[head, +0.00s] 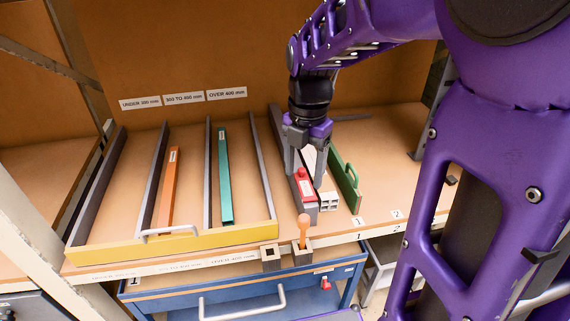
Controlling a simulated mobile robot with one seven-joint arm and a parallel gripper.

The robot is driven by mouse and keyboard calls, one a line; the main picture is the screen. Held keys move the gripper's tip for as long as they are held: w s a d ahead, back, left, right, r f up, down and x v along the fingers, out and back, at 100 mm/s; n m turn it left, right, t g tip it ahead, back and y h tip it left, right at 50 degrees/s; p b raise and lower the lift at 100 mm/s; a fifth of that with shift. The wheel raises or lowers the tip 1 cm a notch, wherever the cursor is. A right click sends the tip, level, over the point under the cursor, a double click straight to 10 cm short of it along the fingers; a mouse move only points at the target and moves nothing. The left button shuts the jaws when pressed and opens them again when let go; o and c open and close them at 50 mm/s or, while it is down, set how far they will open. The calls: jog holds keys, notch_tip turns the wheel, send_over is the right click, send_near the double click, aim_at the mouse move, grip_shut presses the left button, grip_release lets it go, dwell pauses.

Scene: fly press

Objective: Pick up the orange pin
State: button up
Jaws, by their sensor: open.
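The orange pin (303,228) stands upright in a small square holder (302,256) at the front edge of the bench, its rounded head above the rim. Its lower end is hidden inside the holder. My gripper (305,174) points down with its fingers apart, above and behind the pin in the picture, near a grey fixture with a red block (305,190). I cannot tell whether the fingers touch that fixture. Nothing shows held between them.
A second square holder (270,258) sits left of the pin. A yellow-fronted tray (180,243) with dividers holds an orange bar (169,185) and a teal bar (225,180). A green plate with a handle (345,182) stands right of the fixture. A blue drawer unit (240,290) is below.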

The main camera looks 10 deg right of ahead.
aim_at(303, 228)
jog(key=f+b, duration=0.1)
jog(key=f, duration=0.5)
jog(key=f+b, duration=0.1)
jog(key=f, duration=0.5)
jog(key=shift+s+d+f+b, duration=0.1)
jog(key=shift+s+d+b, duration=0.1)
jog(key=shift+b, duration=0.1)
jog(key=f, duration=0.1)
jog(key=f+b, duration=0.1)
jog(key=f, duration=0.2)
jog(key=shift+s+f, duration=0.2)
jog(key=shift+s, duration=0.2)
jog(key=shift+f+b, duration=0.3)
jog(key=shift+f, duration=0.1)
grip_shut()
